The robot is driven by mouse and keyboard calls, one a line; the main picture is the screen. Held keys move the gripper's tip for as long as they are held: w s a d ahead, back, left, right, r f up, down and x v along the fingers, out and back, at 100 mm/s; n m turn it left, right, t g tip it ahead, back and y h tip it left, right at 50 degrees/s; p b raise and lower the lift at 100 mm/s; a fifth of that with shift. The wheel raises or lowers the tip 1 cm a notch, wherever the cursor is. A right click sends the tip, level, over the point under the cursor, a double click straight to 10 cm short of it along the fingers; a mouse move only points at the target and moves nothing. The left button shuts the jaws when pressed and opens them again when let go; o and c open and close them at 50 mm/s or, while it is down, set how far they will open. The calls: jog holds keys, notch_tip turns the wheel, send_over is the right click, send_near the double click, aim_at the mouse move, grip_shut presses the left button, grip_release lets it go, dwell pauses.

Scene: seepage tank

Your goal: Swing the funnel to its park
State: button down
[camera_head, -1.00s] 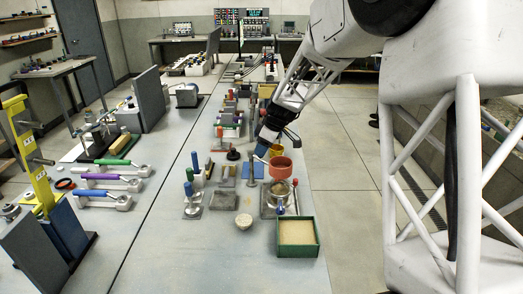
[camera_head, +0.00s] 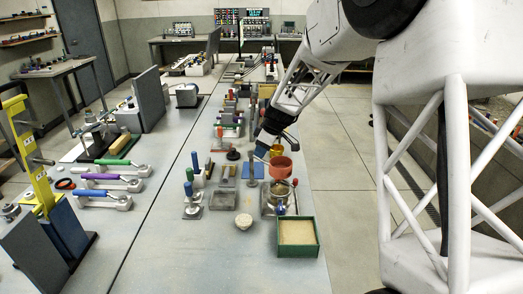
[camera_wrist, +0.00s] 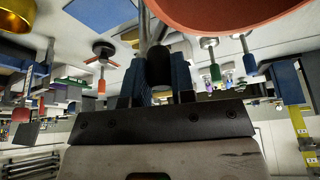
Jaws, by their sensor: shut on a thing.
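The orange-red funnel (camera_head: 281,168) hangs above a round vessel (camera_head: 270,197) near the front right of the bench. In the wrist view its orange rim (camera_wrist: 235,14) fills the top right, very close. My gripper (camera_head: 262,152) is just behind and left of the funnel. In the wrist view my gripper (camera_wrist: 157,72) has its blue fingers closed around a dark upright grip (camera_wrist: 157,62), with a thin metal rod beyond it. How this grip joins the funnel is hidden. The funnel's park cannot be picked out.
A green-edged tray of sand (camera_head: 297,251) stands in front of the vessel. A yellow cup (camera_head: 276,150) is behind the funnel.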

jog(key=shift+s+a+m, duration=0.1)
jog(key=shift+a+m, duration=0.05)
jog(key=shift+m, duration=0.15)
jog(key=a+m+t+h, duration=0.3)
jog(key=a+m+h, duration=0.2)
jog(key=m, duration=1.2)
jog(key=shift+a, duration=1.1)
dwell(0.3)
jog(key=c, duration=1)
grip_release()
jog(key=shift+o, duration=0.2)
jog(key=shift+r, duration=0.1)
